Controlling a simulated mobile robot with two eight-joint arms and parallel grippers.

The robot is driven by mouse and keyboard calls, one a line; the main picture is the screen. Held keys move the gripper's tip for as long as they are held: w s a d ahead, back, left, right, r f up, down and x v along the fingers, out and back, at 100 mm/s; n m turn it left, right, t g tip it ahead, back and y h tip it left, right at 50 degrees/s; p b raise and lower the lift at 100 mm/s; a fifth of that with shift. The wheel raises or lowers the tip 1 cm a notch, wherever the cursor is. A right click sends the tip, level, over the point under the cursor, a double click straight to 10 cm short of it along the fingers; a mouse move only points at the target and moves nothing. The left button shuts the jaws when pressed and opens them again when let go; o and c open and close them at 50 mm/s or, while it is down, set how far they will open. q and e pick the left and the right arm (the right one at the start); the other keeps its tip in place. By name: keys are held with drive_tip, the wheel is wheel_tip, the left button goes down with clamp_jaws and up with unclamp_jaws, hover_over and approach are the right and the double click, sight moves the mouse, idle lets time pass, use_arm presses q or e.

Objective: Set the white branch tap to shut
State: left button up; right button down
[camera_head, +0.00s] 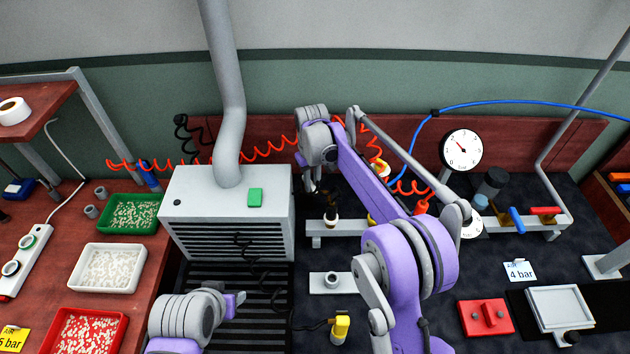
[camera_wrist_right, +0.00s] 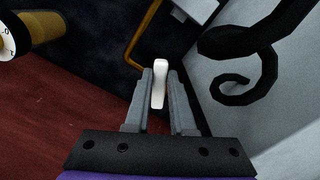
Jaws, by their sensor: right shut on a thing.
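The white branch tap's lever (camera_wrist_right: 159,82) stands between the two grey fingers of my right gripper (camera_wrist_right: 161,100) in the right wrist view. The gripper is shut on it. In the head view my right gripper (camera_head: 319,188) hangs down over the left end of the grey pipe rail (camera_head: 316,234), and its fingers are small and dark there. A pale part (camera_head: 331,214) of the fitting shows just below them. The tap's body is mostly hidden, so I cannot tell its setting. My left arm shows at the bottom, but its fingers are not visible.
A vented grey box (camera_head: 228,212) stands close left of my right gripper, with a black coiled cord (camera_head: 246,250) before it. Right along the rail are a blue-handled tap (camera_head: 516,219) and a red-handled tap (camera_head: 545,211). A pressure gauge (camera_head: 462,150) stands behind. Red coiled hose (camera_head: 265,147) runs behind.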

drive_tip(key=shift+s+a+m, duration=0.1)
drive_tip(key=shift+a+m, duration=0.15)
drive_tip(key=shift+m, duration=0.45)
drive_tip(key=shift+s+a+m, duration=0.1)
drive_tip(key=shift+a+m, duration=0.1)
drive_tip(key=shift+m, duration=0.5)
drive_tip(key=c, duration=0.8)
unclamp_jaws()
drive_tip(key=shift+o, duration=0.2)
wheel_tip(320, 180, up, 11)
drive_tip(key=shift+p, duration=0.3)
drive_tip(key=shift+f, duration=0.1)
